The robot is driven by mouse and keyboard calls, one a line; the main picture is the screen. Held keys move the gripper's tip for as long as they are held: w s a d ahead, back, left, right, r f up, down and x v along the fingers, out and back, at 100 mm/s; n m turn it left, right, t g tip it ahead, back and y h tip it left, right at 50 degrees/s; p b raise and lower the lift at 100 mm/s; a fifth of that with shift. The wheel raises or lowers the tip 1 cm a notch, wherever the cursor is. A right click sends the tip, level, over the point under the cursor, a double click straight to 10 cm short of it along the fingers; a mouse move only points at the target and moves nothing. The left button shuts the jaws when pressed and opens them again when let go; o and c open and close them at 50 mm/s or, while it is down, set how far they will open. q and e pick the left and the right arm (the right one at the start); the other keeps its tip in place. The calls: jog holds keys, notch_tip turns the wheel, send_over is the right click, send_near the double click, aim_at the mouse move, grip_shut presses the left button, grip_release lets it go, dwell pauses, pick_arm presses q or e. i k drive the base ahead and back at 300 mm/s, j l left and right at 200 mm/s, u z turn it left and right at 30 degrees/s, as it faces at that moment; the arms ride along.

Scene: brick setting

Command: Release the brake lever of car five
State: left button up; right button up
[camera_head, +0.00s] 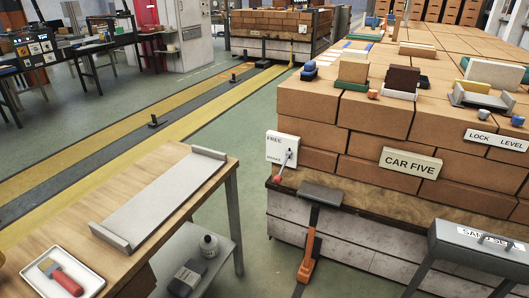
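The car five sign (410,163) is a cream plate on the front of a stack of large brown bricks (340,105). At the left end of that stack is a white plate (282,146) marked FREE at the top, with a smaller word lower down that is hard to read. A thin lever with a red knob (277,179) is on this plate. It slants down and to the left, with the knob at the plate's lower edge, away from FREE. Neither of my grippers shows in the head view.
A wooden bench (180,165) stands at left with a long grey tray (160,198) and a red-handled brush in a white tray (60,275). An orange post with a grey top (310,245) stands before the car. A grey box (480,245) is at lower right. Green floor lies between.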

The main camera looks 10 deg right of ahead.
aim_at(278, 179)
jog(key=i+l+u, duration=0.25)
jog(key=l, duration=0.4)
jog(key=i+l+u, duration=0.1)
jog(key=i+l, duration=0.15)
jog(key=i+l+u, duration=0.15)
jog(key=l, duration=0.35)
jog(key=i+l+u, duration=0.1)
jog(key=l, duration=0.25)
jog(key=i+l+u, duration=0.1)
jog(key=i+j, duration=0.35)
jog(key=i, duration=0.05)
